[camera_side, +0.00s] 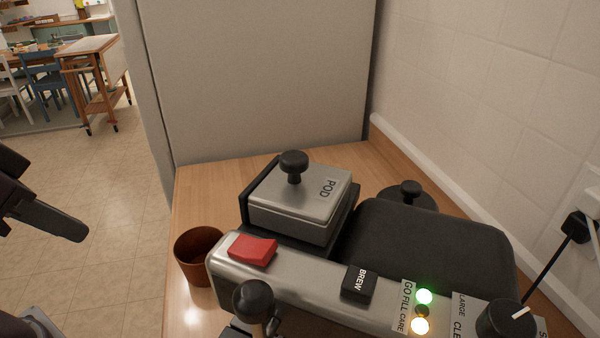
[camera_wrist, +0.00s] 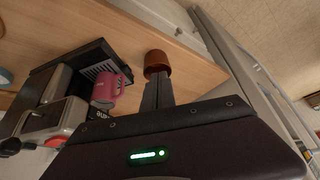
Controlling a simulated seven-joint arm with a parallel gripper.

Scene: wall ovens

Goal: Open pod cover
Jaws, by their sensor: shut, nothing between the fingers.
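The pod cover (camera_side: 303,195) is a square metal lid marked POD with a black round knob (camera_side: 294,163) on top. It lies closed and flat on the coffee machine (camera_side: 310,292). The machine also shows at the left of the wrist view (camera_wrist: 52,105), with a pink mug (camera_wrist: 108,90) at its drip tray. My gripper (camera_side: 84,234) is at the far left of the side view, well apart from the cover. In the wrist view my gripper's fingers (camera_wrist: 157,84) are together with nothing between them, pointing toward a brown cup.
The brown cup (camera_side: 197,254) stands on the wooden counter left of the machine. A red button (camera_side: 252,249), a BREW switch (camera_side: 359,283) and a black ball-ended lever (camera_side: 253,300) are near the cover. A tall grey panel (camera_side: 265,80) rises behind. A tiled wall (camera_side: 480,90) bounds the right.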

